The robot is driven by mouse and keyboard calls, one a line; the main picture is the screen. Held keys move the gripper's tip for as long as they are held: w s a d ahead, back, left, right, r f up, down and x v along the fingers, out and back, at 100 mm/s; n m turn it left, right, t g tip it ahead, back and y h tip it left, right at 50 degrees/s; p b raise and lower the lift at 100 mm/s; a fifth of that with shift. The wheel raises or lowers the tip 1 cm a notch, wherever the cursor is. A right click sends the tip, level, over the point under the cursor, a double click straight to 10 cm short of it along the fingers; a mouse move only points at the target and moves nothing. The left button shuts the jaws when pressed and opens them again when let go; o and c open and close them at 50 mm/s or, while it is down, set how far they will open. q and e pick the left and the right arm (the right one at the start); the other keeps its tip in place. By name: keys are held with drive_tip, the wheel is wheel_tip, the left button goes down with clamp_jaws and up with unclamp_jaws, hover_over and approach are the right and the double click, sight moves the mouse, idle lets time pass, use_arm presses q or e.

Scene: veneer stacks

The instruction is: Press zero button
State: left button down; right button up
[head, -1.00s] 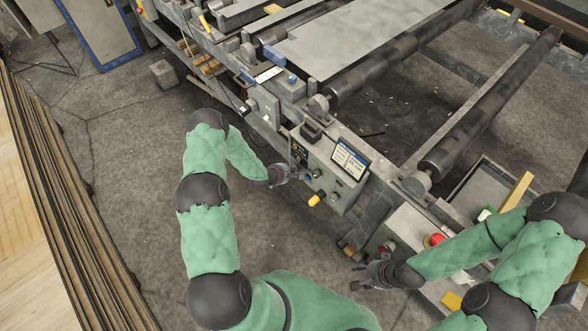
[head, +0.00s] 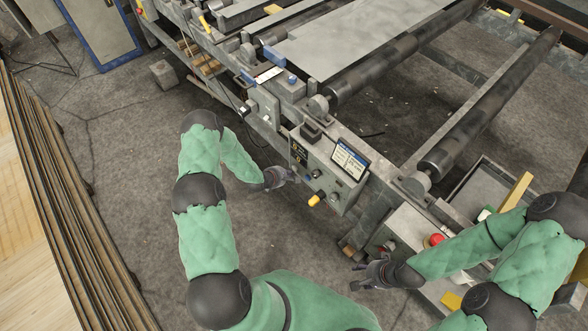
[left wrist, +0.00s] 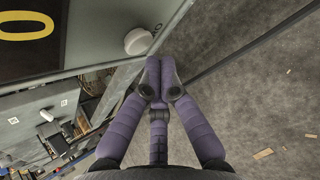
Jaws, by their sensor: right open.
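The control box (head: 330,170) is mounted on the front of the roller machine. In the left wrist view its panel fills the upper left, with a large yellow 0 (left wrist: 26,26) on a dark display. My right gripper (head: 358,266) is open and empty, low at the right.
A lit screen (head: 349,158) and a yellow knob (head: 316,199) are on the control box. A red button (head: 436,240) sits on a box near my right arm. Rollers (head: 400,70) carry a grey sheet (head: 350,38) behind. The floor (head: 130,150) at left is clear.

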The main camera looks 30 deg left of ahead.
use_arm(q)
drive_tip(key=shift+s+a+p, duration=0.1)
drive_tip(key=shift+s+a, duration=0.2)
drive_tip(key=shift+s, duration=0.45)
drive_tip(key=shift+s+a+p, duration=0.15)
drive_tip(key=shift+s+a, duration=0.15)
drive_tip(key=shift+s, duration=0.5)
drive_tip(key=shift+s+a+p, duration=0.1)
drive_tip(key=shift+s+a, duration=0.2)
drive_tip(key=shift+s, duration=0.45)
drive_tip(key=s+d+r+m+g+h, duration=0.1)
drive_tip(key=s+d+r+m+g, duration=0.3)
drive_tip(key=s+d+m, duration=0.7)
drive_tip(key=s+d+r+m+g+h, duration=0.1)
drive_tip(key=s+d+r+m+g, duration=0.3)
drive_tip(key=s+d+m, duration=0.7)
drive_tip(key=shift+s+d+r+m, duration=0.2)
drive_tip(key=shift+s+d+m, duration=0.05)
drive_tip(key=shift+d+m, duration=0.6)
drive_tip(key=shift+a, duration=0.15)
